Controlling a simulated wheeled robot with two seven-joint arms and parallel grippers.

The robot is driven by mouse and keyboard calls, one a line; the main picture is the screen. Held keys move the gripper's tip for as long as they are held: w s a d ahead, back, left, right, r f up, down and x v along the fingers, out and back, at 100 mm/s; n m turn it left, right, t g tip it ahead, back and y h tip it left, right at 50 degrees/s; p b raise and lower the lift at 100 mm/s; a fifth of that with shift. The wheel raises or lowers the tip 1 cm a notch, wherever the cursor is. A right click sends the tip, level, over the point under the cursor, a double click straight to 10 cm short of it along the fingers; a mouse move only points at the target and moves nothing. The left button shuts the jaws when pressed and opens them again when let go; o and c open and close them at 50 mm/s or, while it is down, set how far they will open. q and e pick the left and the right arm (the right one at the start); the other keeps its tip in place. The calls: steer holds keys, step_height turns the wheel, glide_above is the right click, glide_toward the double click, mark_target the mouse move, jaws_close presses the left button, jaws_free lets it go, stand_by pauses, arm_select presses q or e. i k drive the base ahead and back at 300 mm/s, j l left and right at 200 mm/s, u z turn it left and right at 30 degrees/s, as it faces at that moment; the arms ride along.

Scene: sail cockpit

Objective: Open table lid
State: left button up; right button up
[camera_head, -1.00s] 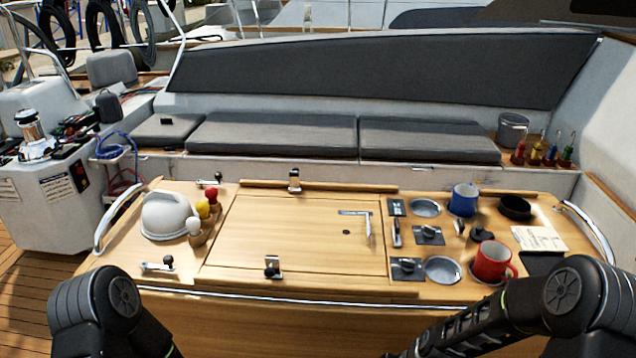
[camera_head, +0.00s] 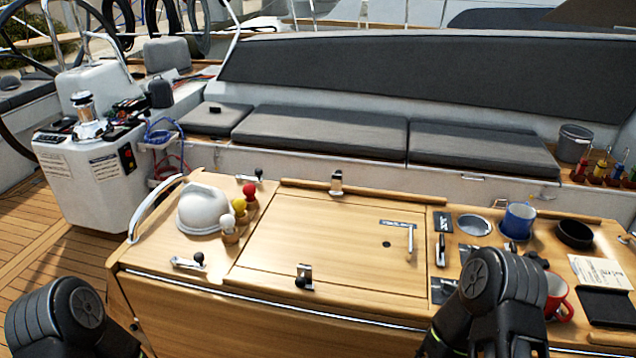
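The wooden cockpit table (camera_head: 140,255) stands in front of me. Its square lid (camera_head: 320,245) lies flat and closed in the table's middle. A metal latch (camera_head: 304,277) with a black knob sits at the lid's front edge, and another latch (camera_head: 336,184) at its back edge. An L-shaped metal piece and a small dark hole are on the lid's right part. My two arms show at the bottom left and bottom right, only as dark upper links. Neither gripper is in view.
On the table's left are a white dome (camera_head: 202,210), several coloured pegs (camera_head: 239,207) and a lever latch (camera_head: 188,262). On the right are a blue mug (camera_head: 518,220), a black bowl (camera_head: 574,234) and a red mug (camera_head: 557,298), partly hidden by my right arm. Grey bench cushions (camera_head: 320,132) lie behind.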

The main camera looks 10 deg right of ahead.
mark_target(371, 248)
steer(key=z, duration=2.5)
steer(key=k+j, duration=0.3)
steer(key=k, duration=0.25)
steer(key=k+j, duration=0.35)
steer(key=k, duration=0.15)
